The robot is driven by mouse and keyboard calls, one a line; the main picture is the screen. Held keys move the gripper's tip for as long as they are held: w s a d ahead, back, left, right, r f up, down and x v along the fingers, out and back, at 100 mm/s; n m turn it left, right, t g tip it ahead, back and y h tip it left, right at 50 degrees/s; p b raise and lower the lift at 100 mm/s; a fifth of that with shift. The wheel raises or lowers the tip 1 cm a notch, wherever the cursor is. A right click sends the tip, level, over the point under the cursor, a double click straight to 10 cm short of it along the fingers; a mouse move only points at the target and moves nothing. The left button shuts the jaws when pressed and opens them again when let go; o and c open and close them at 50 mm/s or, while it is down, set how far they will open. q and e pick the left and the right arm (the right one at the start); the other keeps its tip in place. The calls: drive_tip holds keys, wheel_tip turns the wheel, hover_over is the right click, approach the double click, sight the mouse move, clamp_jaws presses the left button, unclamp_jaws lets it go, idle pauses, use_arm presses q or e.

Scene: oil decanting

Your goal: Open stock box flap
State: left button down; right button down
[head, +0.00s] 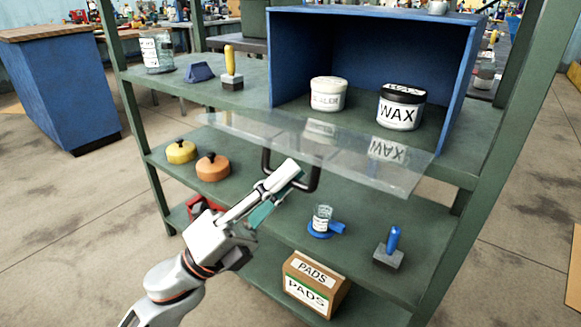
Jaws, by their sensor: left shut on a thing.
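The stock box (372,25) is a blue open-fronted box on the green shelf. Its clear flap (372,172) is down and juts out from the lower front of the box, so the front opening is uncovered. The flap mirrors the jars above it. A dark U-shaped handle (314,182) hangs at the flap's near side. My left gripper (290,174) is shut on this handle, hiding part of it. Inside the box stand a white jar (327,95) and a jar labelled WAX (401,108). My right gripper is not in view.
On the shelves are a glass jar (157,52), a yellow-handled tool (231,70), yellow (181,151) and orange (212,167) lidded pots, a small jar (321,219), a blue-handled tool (390,248) and a PADS carton (314,283). A green post (497,150) stands right of the box.

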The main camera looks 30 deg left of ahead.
use_arm(q)
drive_tip(key=shift+w+f, duration=0.15)
drive_tip(key=shift+f, duration=0.55)
drive_tip(key=shift+w+f+m+h+b, duration=0.2)
drive_tip(key=shift+f+m+h+b, duration=0.35)
drive_tip(key=shift+f+m+h, duration=0.25)
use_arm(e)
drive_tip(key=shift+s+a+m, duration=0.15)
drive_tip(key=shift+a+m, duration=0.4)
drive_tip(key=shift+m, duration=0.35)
use_arm(q)
drive_tip(key=shift+r, duration=0.1)
drive_tip(key=c, duration=2.1)
unclamp_jaws()
drive_tip(key=shift+c, duration=0.2)
drive_tip(key=v, duration=1.2)
drive_tip(key=shift+w, duration=0.1)
